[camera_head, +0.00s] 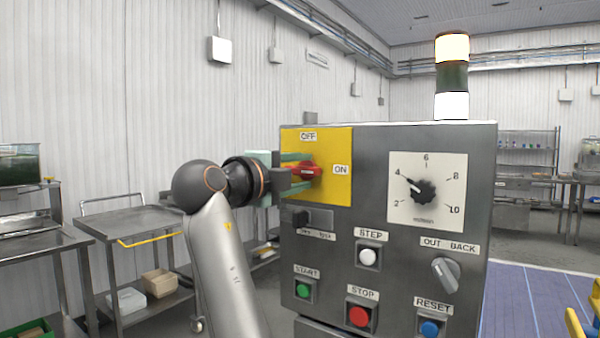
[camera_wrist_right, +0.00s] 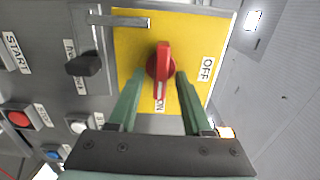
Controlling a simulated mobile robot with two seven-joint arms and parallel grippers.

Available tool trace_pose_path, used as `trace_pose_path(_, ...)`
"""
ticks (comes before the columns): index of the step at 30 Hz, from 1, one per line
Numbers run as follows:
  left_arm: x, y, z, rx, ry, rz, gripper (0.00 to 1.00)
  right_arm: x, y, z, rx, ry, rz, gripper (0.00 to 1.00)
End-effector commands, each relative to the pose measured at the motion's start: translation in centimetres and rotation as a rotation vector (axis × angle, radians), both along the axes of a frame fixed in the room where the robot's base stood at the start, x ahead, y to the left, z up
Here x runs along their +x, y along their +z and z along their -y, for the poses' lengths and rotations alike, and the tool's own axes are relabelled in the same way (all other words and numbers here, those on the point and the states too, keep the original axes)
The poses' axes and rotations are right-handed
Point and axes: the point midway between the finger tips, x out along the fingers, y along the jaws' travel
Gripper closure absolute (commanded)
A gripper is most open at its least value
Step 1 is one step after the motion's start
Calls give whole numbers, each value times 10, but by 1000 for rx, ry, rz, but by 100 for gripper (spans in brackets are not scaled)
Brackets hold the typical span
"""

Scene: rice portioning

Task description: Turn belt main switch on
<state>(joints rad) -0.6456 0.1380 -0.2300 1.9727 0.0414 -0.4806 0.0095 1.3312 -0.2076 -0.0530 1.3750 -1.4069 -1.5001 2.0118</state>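The belt main switch is a red rotary handle (camera_head: 312,170) on a yellow plate (camera_head: 338,142) at the control box's upper left. OFF is printed above it and ON to its right. The handle lies level, in line with ON. In the right wrist view the red handle (camera_wrist_right: 163,58) points its pale-marked end at ON. My right gripper (camera_head: 303,172) is at the plate, its green fingers above and below the handle. In the wrist view the right gripper (camera_wrist_right: 157,78) is open, with gaps between fingers and handle. My left gripper is out of view.
The box (camera_head: 478,160) also carries a speed dial (camera_head: 424,188), several push buttons, an OUT/BACK knob (camera_head: 446,272) and a black switch (camera_head: 295,216) below the plate. A lamp tower (camera_head: 453,77) stands on top. Metal carts (camera_head: 140,222) stand at the left.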

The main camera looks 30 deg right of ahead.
Motion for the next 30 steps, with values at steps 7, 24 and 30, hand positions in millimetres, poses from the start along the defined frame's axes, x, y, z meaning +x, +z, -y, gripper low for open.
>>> trace_pose_path(7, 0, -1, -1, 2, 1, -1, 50, 0, 0, -1, -1, 0, -1, 50)
trace_pose_path(24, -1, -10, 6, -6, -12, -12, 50, -38, 0, -93, -1, 3, 0, 50)
trace_pose_path(30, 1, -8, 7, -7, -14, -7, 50, -47, 0, -113, -1, 0, 0, 50)
